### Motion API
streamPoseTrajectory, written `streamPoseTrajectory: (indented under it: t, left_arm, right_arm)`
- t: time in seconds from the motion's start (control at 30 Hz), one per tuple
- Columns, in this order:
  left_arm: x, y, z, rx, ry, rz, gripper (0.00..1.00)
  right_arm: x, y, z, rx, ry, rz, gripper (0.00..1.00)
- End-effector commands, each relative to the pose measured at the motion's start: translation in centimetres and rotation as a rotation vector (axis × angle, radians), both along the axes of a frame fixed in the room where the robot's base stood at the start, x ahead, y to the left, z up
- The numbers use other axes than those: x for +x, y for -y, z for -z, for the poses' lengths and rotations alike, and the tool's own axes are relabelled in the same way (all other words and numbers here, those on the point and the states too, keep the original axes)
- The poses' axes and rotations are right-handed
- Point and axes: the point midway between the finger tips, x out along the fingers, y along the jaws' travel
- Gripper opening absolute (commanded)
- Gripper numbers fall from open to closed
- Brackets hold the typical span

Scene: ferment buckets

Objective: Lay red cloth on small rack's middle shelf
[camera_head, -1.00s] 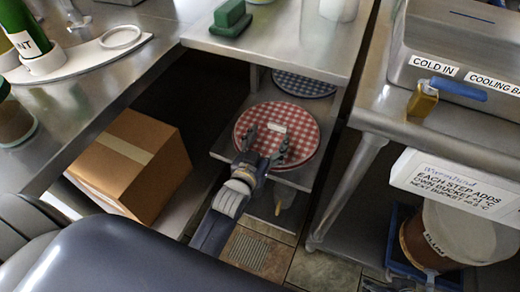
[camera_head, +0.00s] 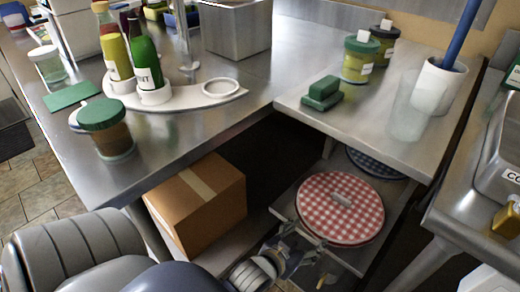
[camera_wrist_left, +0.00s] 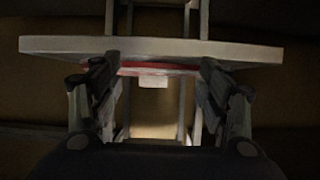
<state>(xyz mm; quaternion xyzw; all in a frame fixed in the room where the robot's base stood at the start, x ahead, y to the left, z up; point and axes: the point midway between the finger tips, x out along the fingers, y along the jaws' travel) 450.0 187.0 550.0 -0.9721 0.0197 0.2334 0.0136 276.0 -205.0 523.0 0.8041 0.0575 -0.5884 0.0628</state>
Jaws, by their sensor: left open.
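The red cloth (camera_head: 335,222), round with a red-and-white check and a small white tag on top, lies flat on the middle shelf (camera_head: 287,203) of the small rack. In the left wrist view the cloth shows as a thin red strip (camera_wrist_left: 125,68) by the shelf's edge (camera_wrist_left: 230,50), with a pale tag. My left gripper (camera_head: 298,246) is at the shelf's front edge, beside the cloth's near rim. It is open, with its fingers apart (camera_wrist_left: 152,85) and nothing held between them. Whether a finger touches the cloth cannot be told. My right gripper is out of view.
A blue checked cloth (camera_head: 375,163) lies behind the red one on the shelf. The rack top (camera_head: 350,118) carries a green sponge block (camera_head: 322,93), jars and a white holder (camera_head: 437,85). A cardboard box (camera_head: 200,205) stands left of the rack; a metal counter is on the right.

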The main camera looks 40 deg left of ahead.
Motion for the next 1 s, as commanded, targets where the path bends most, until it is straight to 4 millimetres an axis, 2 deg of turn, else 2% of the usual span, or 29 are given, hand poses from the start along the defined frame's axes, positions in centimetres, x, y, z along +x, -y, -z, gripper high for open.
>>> streamPoseTrajectory:
  t: [0.17,0.3,0.4,0.53,0.7,1.0]
  left_arm:
    - [-4.4,-0.6,1.8,0.027,-0.251,0.022,0.69]
    - [-9.0,-1.0,2.8,0.052,-0.465,0.048,0.69]
    - [-12.3,-1.3,2.9,0.069,-0.596,0.067,0.69]
    - [-15.5,-1.6,2.8,0.089,-0.718,0.086,0.69]
    - [-17.3,-1.8,2.7,0.099,-0.784,0.097,0.69]
    - [-17.4,-1.8,2.7,0.099,-0.788,0.096,0.69]
  right_arm:
    - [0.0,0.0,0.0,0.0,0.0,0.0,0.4]
    - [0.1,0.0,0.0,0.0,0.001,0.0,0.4]
    - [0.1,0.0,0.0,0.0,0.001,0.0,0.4]
    - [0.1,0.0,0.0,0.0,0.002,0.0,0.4]
    - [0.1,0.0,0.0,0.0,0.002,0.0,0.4]
    - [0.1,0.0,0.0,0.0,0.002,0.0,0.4]
